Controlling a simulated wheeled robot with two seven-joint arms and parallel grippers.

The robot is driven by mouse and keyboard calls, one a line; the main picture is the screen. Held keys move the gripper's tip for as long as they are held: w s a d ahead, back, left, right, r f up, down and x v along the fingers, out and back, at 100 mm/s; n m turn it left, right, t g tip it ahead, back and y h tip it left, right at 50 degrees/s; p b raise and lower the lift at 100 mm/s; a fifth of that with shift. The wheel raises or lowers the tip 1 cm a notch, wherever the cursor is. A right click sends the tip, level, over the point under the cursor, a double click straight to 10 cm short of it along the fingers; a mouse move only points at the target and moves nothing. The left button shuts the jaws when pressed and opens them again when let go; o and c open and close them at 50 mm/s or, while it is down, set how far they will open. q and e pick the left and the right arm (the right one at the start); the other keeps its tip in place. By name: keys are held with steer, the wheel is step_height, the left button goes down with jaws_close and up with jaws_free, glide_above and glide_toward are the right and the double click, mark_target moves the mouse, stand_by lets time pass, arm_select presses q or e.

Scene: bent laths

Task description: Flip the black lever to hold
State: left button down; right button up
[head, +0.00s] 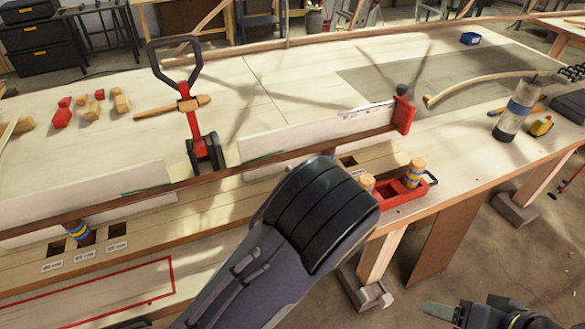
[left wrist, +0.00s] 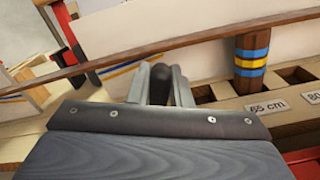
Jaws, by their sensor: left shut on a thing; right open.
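The black lever (left wrist: 160,85) shows in the left wrist view as a dark rounded grip between the two grey fingers of my left gripper (left wrist: 158,92). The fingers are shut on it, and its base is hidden. In the head view my left gripper (head: 318,212) is seen from behind over the bench's front part; its own body hides the fingertips and lever there. My right gripper (head: 445,312) is open and empty at the bottom right edge, low and away from the bench, only partly in view.
A long brown lath (head: 215,182) runs along white boards to a red end block (head: 404,114) with a black knob. Banded pegs (head: 77,230) stand in the slotted rail. A red tray (head: 400,192) and a bottle (head: 515,108) are on the right. A red-black tool (head: 190,105) stands at left.

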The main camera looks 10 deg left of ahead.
arm_select(q)
steer(key=shift+w+d+m+p, duration=0.2)
steer(key=shift+m+p, duration=0.15)
steer(key=shift+m, duration=0.15)
steer(key=shift+d+f, duration=0.1)
steer(key=shift+f, duration=0.05)
steer(key=c, duration=1.3)
jaws_free()
steer(key=shift+s, duration=0.1)
steer(key=b+v, duration=0.1)
steer(key=v, duration=0.6)
steer(key=shift+s+d, duration=0.25)
steer(key=shift+s, duration=0.05)
